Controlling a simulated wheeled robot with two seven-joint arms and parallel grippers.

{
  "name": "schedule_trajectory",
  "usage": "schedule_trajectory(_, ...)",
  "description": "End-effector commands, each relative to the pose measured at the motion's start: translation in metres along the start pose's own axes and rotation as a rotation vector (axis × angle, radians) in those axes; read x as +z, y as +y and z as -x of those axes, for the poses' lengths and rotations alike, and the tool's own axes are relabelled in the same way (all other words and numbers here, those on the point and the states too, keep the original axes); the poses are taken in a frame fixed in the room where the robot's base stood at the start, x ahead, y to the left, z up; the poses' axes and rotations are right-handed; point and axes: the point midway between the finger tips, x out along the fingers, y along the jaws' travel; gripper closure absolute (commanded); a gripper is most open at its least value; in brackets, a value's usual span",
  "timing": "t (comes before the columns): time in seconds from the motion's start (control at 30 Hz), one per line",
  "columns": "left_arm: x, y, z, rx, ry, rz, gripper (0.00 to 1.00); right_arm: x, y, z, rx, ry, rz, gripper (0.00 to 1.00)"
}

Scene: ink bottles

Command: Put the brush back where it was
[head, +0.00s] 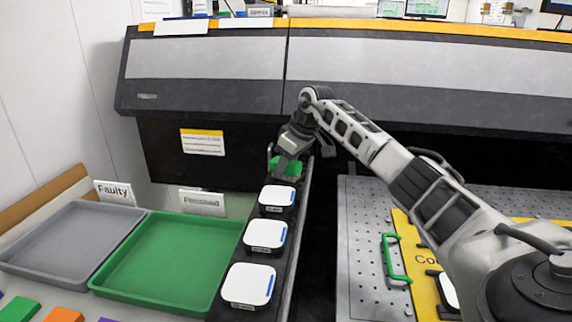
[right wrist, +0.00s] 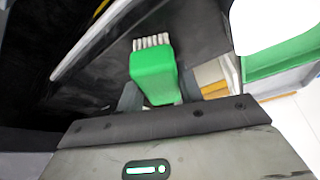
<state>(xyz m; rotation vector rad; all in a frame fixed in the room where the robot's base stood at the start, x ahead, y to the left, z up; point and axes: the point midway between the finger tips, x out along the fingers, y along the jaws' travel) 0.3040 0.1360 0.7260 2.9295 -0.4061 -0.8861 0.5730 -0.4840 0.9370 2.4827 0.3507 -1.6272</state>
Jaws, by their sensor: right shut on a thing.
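My right gripper (head: 284,160) reaches to the far end of a narrow dark rail and is shut on the green brush (head: 288,168). In the right wrist view the brush (right wrist: 153,74) has a green body and a row of white bristles pointing away from the gripper (right wrist: 157,92). The brush is just beyond the row of white-topped bottles. Whether its bristles touch the rail cannot be told. My left gripper is not in view.
Three white square-topped bottles, the farthest one (head: 277,197) nearest the brush, line the dark rail (head: 302,192). Left are an empty green tray (head: 165,265) and a grey tray (head: 75,240). Right is a perforated metal table (head: 360,230) with a green handle (head: 391,258).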

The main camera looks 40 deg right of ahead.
Motion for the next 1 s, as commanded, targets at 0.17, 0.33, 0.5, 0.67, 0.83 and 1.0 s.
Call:
schedule_trajectory(0.17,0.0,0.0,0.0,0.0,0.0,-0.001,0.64,0.0,0.0,0.0,0.0,0.0,0.001,0.82)
schedule_trajectory(0.33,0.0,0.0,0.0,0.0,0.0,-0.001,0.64,0.0,0.0,-0.001,0.0,0.0,0.001,0.42)
schedule_trajectory(0.5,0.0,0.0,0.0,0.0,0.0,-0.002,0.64,0.0,0.0,-0.001,0.0,0.0,0.001,0.42)
schedule_trajectory(0.67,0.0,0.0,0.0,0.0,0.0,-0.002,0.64,-0.001,0.0,0.003,0.0,0.001,0.001,0.42)
schedule_trajectory(0.83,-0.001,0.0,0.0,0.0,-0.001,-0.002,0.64,-0.001,0.001,0.028,0.004,0.003,0.002,0.42)
schedule_trajectory(1.0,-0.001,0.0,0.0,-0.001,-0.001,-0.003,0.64,-0.001,0.001,0.065,0.004,0.004,0.002,0.42)
